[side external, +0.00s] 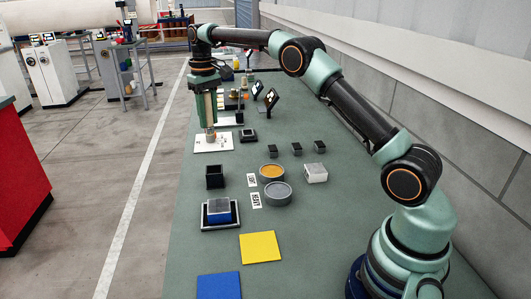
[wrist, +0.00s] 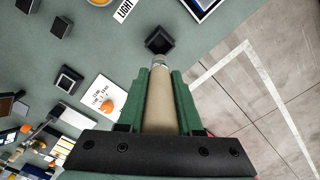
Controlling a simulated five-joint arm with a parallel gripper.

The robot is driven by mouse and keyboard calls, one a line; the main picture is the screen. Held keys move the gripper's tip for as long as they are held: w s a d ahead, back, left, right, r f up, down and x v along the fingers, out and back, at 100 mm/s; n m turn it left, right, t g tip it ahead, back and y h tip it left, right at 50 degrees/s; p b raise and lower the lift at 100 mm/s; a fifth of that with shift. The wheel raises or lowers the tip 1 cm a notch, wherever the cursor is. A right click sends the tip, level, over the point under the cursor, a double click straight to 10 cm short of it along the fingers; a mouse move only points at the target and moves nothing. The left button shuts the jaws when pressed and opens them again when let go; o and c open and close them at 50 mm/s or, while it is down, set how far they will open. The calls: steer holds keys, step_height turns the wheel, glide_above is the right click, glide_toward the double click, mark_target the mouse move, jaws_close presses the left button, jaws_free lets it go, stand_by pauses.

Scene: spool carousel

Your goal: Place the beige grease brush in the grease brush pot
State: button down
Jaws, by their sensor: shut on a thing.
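The beige grease brush (wrist: 160,105) is between the green jaws of my gripper (wrist: 160,88), which is shut on its handle. Its silvery collar points away from the wrist. In the side view my gripper (side external: 205,98) hangs over the bench with the brush (side external: 211,112) roughly upright, its lower end in front of a white card. A black, square, open-topped pot (side external: 215,176), which looks like the grease brush pot, stands nearer the camera. In the wrist view the pot (wrist: 160,40) shows just beyond the brush tip. The brush is outside it; its bristles are not clear.
The white card (side external: 213,142) lies near a black square tray (side external: 248,135). Orange (side external: 271,172) and grey (side external: 278,193) round dishes, a pale block (side external: 315,172) and a blue-and-grey block on a tray (side external: 220,213) stand around the pot. Free bench lies left of the pot.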

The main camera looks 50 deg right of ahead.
step_height(320, 180, down, 14)
steer(key=shift+f, duration=0.2)
steer(key=shift+f, duration=0.1)
stand_by(0.3)
steer(key=c, duration=0.6)
jaws_free()
